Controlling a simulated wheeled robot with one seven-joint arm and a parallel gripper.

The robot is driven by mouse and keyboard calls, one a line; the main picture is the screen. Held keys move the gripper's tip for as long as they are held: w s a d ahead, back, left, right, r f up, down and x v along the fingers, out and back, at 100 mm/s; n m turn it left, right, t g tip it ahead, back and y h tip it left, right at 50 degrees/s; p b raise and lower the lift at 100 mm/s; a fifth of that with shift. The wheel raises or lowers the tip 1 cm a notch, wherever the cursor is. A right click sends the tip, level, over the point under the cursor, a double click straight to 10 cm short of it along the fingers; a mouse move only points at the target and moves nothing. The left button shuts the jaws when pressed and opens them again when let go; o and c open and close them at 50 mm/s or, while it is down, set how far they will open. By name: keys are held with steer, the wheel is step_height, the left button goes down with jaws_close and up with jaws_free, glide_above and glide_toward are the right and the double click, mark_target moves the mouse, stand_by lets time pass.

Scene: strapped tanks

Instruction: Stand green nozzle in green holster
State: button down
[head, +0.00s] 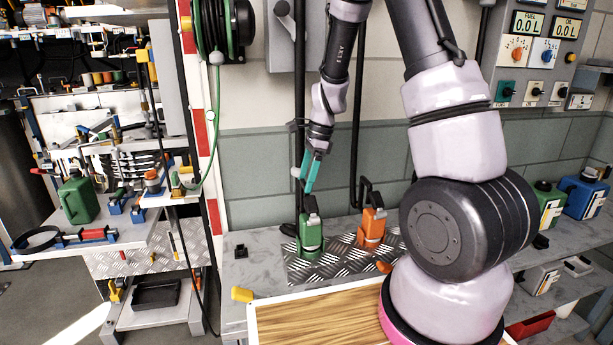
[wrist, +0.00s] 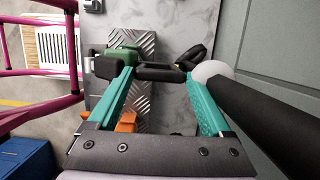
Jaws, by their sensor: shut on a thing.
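The green nozzle (head: 311,204) shows a dark handle at the top of a green body on the bench. It also shows in the wrist view as a black handle (wrist: 156,72), beside a green block (wrist: 124,56). My gripper (head: 309,188), with teal fingers, points down from above and is shut on the nozzle's dark handle; its fingertips also show in the wrist view (wrist: 160,76). The green holster (head: 311,240) stands directly below, on the ribbed metal plate. Nozzle and holster overlap, so I cannot tell how deep the nozzle sits.
An orange holster (head: 371,228) with a dark-handled nozzle stands close to the right. A dark vertical pipe (head: 300,90) runs behind my gripper. A wooden board (head: 315,318) lies in front, with a yellow piece (head: 242,294) at its corner.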

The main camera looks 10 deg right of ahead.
steer(key=shift+f, duration=0.4)
jaws_free()
steer(key=v, duration=1)
steer(key=shift+r, duration=0.35)
steer(key=shift+d, duration=0.1)
steer(key=s+d+r+n+t, duration=0.1)
steer(key=s+r+n+t, duration=0.2)
steer(key=s+r+n, duration=0.4)
steer(key=s+d+r+n+t+h, duration=0.1)
steer(key=s+d+r+n+t, duration=0.1)
steer(key=s+r+n+t, duration=0.2)
steer(key=s+r+n, duration=0.3)
steer(key=s+r, duration=0.4)
steer(key=s, duration=0.3)
steer(key=shift+r, duration=0.35)
